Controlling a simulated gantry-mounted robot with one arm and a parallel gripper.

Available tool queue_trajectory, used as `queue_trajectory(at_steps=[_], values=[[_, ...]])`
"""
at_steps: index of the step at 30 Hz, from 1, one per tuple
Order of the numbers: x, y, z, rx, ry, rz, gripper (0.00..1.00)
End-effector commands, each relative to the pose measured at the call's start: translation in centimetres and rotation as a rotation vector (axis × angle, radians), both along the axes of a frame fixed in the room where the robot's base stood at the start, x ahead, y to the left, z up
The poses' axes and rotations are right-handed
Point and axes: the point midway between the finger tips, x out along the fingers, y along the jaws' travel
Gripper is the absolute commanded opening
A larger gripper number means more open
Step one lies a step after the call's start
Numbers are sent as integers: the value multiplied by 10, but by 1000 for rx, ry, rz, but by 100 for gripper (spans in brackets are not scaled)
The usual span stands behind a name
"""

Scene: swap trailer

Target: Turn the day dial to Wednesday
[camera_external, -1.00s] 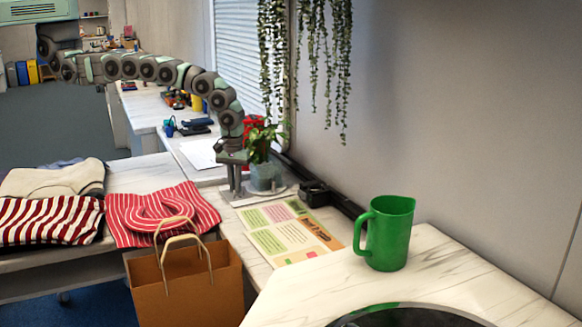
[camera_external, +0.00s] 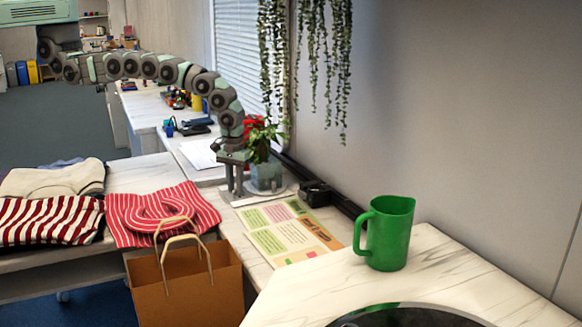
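My gripper (camera_external: 235,186) points straight down at the back of the white table, just left of a potted plant. Its two fingers show apart, with a narrow gap and nothing visible between them. The fingertips are low, near the left end of a flat light-grey plate (camera_external: 245,200) on the tabletop. I cannot make out the day dial or any day names; the area at the fingertips is too small to read.
The potted plant (camera_external: 266,176) stands close to my gripper's right. A black device (camera_external: 316,193) and printed sheets (camera_external: 290,231) lie nearer the camera.

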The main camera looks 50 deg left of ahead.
Motion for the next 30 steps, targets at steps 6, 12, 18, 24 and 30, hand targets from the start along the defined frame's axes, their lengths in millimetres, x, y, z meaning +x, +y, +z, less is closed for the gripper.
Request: queue_trajectory(at_steps=[6,12,18,24,30], values=[[0,0,0,0,0,0,31],[0,0,1,0,0,0,31],[0,0,9,0,0,0,31],[1,-1,30,-4,-2,1,31],[1,-1,64,-5,-3,1,31]])
